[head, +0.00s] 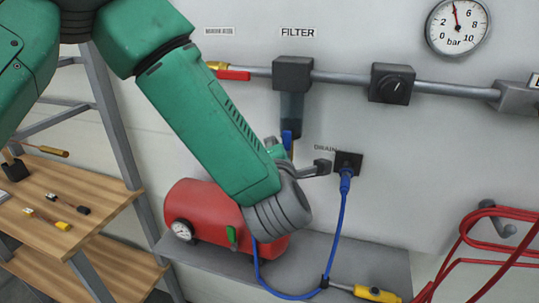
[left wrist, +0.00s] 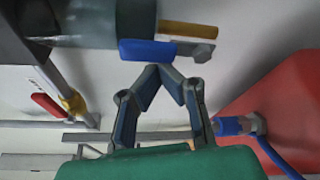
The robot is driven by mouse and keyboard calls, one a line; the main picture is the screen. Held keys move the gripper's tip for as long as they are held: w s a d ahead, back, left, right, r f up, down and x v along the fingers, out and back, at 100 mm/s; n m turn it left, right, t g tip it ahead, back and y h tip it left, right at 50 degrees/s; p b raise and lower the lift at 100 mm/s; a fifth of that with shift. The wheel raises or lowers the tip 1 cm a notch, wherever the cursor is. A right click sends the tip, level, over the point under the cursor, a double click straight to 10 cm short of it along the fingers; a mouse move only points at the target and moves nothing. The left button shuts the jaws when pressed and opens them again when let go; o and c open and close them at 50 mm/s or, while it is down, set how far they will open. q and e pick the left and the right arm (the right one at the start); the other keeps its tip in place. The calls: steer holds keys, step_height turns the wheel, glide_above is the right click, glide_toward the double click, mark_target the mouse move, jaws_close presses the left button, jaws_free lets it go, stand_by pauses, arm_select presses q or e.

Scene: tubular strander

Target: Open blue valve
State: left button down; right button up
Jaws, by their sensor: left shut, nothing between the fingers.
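The blue valve handle (head: 287,138) shows below the filter's dark bowl (head: 291,105) in the head view, partly behind my arm. In the left wrist view the blue handle (left wrist: 147,49) lies across the lower end of the bowl, beside a brass fitting (left wrist: 188,30). My left gripper (left wrist: 160,68) is shut and empty, its fingertips meeting just below the blue handle in the picture. I cannot tell whether they touch it. In the head view my left arm hides much of the gripper. My right gripper is in neither view.
A red tank (head: 200,205) with a gauge and green handle stands on a grey shelf (head: 340,250). A blue hose (head: 337,225) hangs from a wall socket. A red-handled valve (head: 233,74) sits on the pipe above. A wooden bench (head: 100,212) is at left, red hoses (head: 480,250) at right.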

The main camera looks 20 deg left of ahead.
arm_select(q)
steer(key=m, duration=0.1)
steer(key=r+m+t+b, duration=0.1)
steer(key=shift+m+b, duration=0.3)
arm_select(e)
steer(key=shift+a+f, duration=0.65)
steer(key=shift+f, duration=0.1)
arm_select(q)
steer(key=shift+d, duration=0.2)
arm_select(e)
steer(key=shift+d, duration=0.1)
